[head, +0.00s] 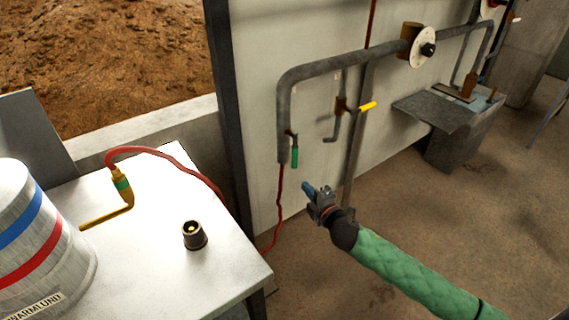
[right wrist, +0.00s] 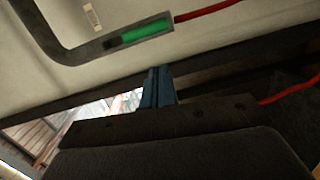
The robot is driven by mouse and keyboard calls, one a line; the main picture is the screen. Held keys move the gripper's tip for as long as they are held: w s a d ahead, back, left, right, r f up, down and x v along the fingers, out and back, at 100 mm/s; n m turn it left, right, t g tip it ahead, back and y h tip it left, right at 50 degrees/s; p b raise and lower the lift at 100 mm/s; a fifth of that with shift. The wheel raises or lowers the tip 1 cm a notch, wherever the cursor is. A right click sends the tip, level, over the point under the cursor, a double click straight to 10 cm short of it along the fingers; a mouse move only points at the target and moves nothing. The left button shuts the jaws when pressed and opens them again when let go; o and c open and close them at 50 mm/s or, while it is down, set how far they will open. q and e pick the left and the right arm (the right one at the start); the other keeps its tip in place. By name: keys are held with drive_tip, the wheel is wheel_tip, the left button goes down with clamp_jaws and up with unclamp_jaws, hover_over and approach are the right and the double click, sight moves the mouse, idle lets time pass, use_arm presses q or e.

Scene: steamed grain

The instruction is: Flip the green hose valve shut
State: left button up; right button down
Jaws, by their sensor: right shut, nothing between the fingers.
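The green valve handle (head: 295,156) hangs beside the lower end of the grey vertical pipe (head: 283,120) on the wall. It points down, roughly along the pipe. In the right wrist view the green handle (right wrist: 146,31) lies along the pipe end, with the red hose (right wrist: 215,10) coming out past it. My right gripper (head: 309,190) is shut and empty. In the head view it is below and slightly right of the handle, apart from it. Its blue fingertips (right wrist: 158,88) show together in the wrist view. My left gripper is out of view.
A yellow-handled valve (head: 367,106) is on the wall to the right. The white table (head: 150,255) at left holds a striped container (head: 30,240), a yellow nozzle (head: 110,215) and a small dark cup (head: 194,236). The red hose (head: 279,210) hangs near the table's right edge.

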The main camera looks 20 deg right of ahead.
sight(294, 166)
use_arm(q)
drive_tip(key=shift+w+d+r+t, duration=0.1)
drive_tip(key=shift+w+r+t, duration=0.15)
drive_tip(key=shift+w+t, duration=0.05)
use_arm(e)
drive_tip(key=shift+s+a+r+n+y, duration=0.15)
drive_tip(key=shift+a+r+n+y, duration=0.1)
drive_tip(key=shift+a+n+y, duration=0.2)
drive_tip(key=shift+s+a+r+n+y, duration=0.15)
drive_tip(key=shift+a+r+n+y, duration=0.15)
drive_tip(key=shift+a+n, duration=0.2)
